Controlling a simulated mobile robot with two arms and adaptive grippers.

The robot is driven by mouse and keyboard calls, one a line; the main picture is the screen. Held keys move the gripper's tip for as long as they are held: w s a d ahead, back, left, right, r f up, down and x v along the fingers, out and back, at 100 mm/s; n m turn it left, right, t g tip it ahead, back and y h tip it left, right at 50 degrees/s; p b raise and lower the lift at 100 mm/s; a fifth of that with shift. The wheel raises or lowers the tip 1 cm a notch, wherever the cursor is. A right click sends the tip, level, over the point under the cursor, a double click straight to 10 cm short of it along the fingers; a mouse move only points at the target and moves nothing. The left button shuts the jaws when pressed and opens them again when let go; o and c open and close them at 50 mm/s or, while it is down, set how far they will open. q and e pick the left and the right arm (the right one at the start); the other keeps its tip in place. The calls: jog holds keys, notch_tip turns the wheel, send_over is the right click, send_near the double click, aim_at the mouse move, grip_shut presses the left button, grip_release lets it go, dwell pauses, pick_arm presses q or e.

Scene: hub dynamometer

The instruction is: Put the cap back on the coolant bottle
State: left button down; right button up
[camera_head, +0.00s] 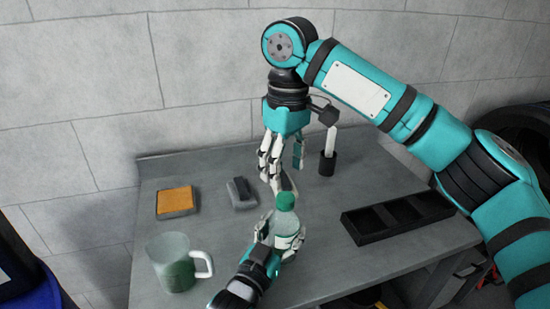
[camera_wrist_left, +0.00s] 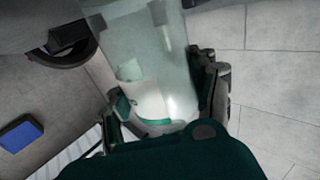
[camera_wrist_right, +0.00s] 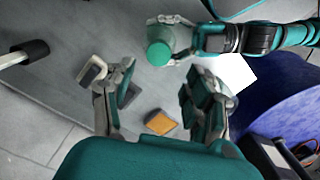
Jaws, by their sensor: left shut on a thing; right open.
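The coolant bottle (camera_head: 287,222) is pale and translucent, and its body fills the upper middle of the left wrist view (camera_wrist_left: 145,50). A round green cap (camera_head: 286,200) sits at its top; it also shows in the right wrist view (camera_wrist_right: 159,53). I cannot tell how tightly it is seated. My left gripper (camera_head: 280,241) is shut around the bottle's body above the table's front part. My right gripper (camera_head: 281,168) is open and empty, pointing down behind and above the cap, apart from it. Its spread fingers show in the right wrist view (camera_wrist_right: 155,90).
On the grey table (camera_head: 215,237) are an orange-topped sponge (camera_head: 175,201), a grey block (camera_head: 242,194), a green-tinted jug (camera_head: 173,265), a black holder (camera_head: 327,163) with a white stick, and a black compartment tray (camera_head: 398,217). The table is clear between the block and jug.

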aim_at(285, 197)
jog(key=n, duration=0.4)
jog(key=shift+r+n, duration=0.15)
jog(key=shift+n, duration=0.15)
jog(key=n, duration=0.4)
jog(key=shift+d+r+n, duration=0.1)
jog(key=shift+r+n, duration=0.05)
jog(key=shift+n, duration=0.15)
jog(key=n, duration=0.4)
jog(key=shift+r, duration=0.15)
jog(key=n, duration=0.4)
jog(key=shift+r, duration=0.1)
jog(key=shift+f, duration=4)
jog(key=shift+c, duration=0.3)
